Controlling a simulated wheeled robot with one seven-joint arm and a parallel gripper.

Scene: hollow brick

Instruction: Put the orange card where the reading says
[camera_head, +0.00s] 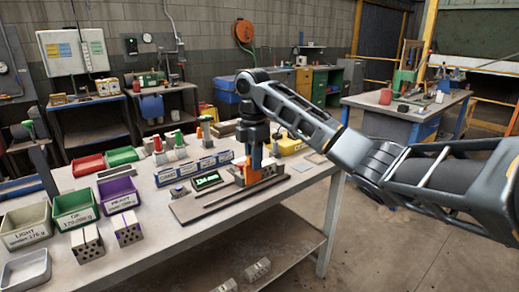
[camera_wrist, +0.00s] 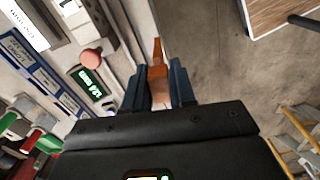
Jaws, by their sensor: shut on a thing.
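My gripper (camera_wrist: 158,92) points down over the far right part of the table and is shut on the orange card (camera_wrist: 157,62). The card also shows below my gripper in the head view (camera_head: 250,173), low over the bench; whether it touches anything below is unclear. A small black display (camera_head: 207,181) with green digits stands left of the gripper; it also shows in the wrist view (camera_wrist: 89,83), its digits too small to read surely. Three labelled bins stand at the left: a cream LIGHT bin (camera_head: 27,236), a green OK bin (camera_head: 77,219) and a purple HEAVY bin (camera_head: 117,203).
Two hollow bricks (camera_head: 88,250) (camera_head: 127,236) lie before the bins. A grey tray (camera_head: 27,272) sits front left. Red (camera_head: 88,165) and green (camera_head: 122,156) bins stand behind. A row of blue-framed labels (camera_head: 195,168) stands behind the display. The table's middle front is clear.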

